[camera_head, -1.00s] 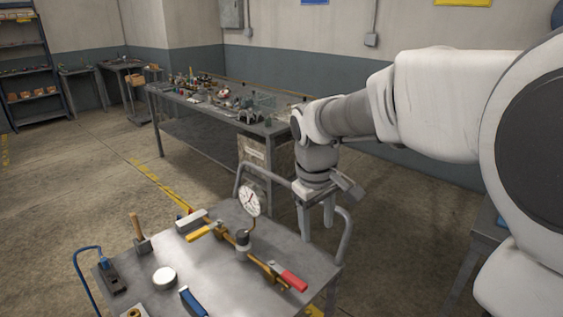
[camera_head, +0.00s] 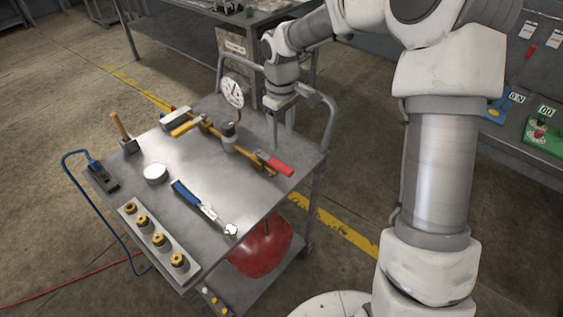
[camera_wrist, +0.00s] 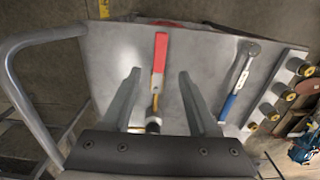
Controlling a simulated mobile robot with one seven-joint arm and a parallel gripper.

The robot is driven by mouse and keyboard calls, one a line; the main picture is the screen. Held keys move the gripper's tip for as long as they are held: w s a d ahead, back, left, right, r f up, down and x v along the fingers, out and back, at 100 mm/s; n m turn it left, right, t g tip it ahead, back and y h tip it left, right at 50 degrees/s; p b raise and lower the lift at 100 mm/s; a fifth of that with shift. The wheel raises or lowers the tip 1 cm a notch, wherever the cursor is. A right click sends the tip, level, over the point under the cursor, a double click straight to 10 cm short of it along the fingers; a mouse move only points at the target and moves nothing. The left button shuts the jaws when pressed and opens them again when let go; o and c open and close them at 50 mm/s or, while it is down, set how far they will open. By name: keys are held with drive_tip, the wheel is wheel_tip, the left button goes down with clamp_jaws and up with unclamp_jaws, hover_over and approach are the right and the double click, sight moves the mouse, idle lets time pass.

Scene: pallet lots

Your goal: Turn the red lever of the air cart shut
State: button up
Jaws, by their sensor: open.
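The red lever (camera_head: 275,164) lies at the right end of a brass pipe (camera_head: 213,132) on the cart's metal top (camera_head: 160,208). In the wrist view the red lever (camera_wrist: 160,52) shows between and beyond my fingers, pointing away from the gripper. My gripper (camera_head: 281,146) points down at the cart's far right side, by the handle rail, with its fingers apart and nothing between them. The gripper also shows in the wrist view (camera_wrist: 159,73). A yellow lever (camera_head: 183,128) is at the pipe's other end, and a gauge (camera_head: 233,90) stands upright beside the pipe.
A red tank (camera_head: 262,247) sits on the lower shelf.

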sight(281, 165)
wheel_tip(281, 165, down, 11)
drive_tip(key=shift+r+b, duration=0.2)
drive_tip(key=shift+b, duration=0.35)
clamp_jaws()
idle(1.1)
